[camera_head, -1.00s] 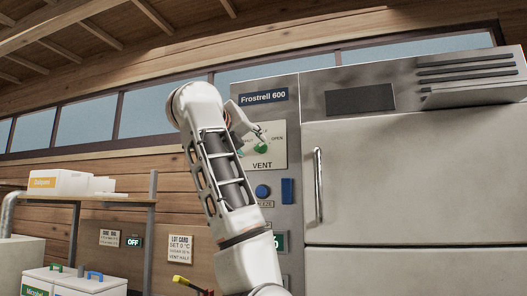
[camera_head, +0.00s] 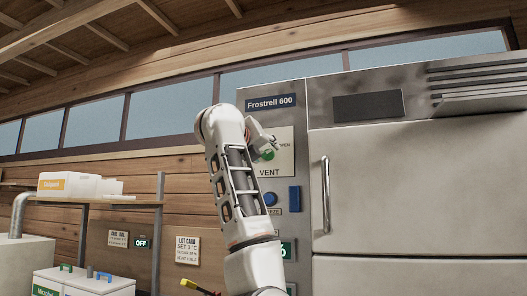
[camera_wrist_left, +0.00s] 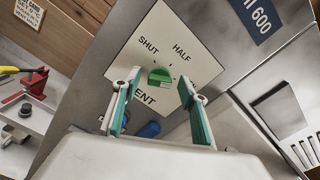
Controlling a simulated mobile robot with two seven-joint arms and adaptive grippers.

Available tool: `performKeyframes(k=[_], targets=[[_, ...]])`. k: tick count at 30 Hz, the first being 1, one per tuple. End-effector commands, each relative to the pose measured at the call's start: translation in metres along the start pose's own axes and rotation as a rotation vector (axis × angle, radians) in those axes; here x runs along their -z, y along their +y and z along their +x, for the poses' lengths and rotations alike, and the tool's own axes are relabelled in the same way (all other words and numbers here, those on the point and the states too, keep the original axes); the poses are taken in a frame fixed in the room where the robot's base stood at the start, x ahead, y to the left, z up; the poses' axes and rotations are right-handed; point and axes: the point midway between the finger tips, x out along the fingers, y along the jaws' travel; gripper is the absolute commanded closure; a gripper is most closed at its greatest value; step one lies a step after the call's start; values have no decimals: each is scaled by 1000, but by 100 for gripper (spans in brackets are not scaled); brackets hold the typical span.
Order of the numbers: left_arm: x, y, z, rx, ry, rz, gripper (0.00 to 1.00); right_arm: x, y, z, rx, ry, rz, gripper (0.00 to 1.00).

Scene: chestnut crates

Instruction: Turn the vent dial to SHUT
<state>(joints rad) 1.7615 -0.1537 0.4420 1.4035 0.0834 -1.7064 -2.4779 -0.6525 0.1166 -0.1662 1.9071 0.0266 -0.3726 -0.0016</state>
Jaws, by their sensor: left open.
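The vent dial (camera_wrist_left: 159,76) is a green round knob on a white plate (camera_wrist_left: 150,42) on the front of the grey freezer cabinet. In the left wrist view the plate reads SHUT at upper left and HALF at upper right. I cannot clearly tell which mark the dial points to. In the head view the dial (camera_head: 268,155) shows partly behind my left gripper (camera_head: 264,142), with OPEN at its right. My left gripper (camera_wrist_left: 160,80) is open, its two green-padded fingers either side of the dial in the picture, apparently short of it. My right gripper is not in view.
Below the plate are a round blue button (camera_head: 270,199) and a blue block (camera_head: 294,198). The freezer door handle (camera_head: 325,195) stands out to the right. A shelf (camera_head: 100,203) with white crates and white bins (camera_head: 85,283) are at left.

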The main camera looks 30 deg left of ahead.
Motion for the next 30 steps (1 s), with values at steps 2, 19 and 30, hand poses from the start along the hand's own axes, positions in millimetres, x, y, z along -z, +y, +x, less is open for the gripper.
performKeyframes(k=[2, 19, 30], targets=[[0, 0, 0, 0, 0, 0, 65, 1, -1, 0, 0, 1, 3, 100], [1, 2, -1, -1, -1, -61, 95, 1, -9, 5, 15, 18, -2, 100], [3, 4, 0, -3, 0, -343, 95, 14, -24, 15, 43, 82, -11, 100]])
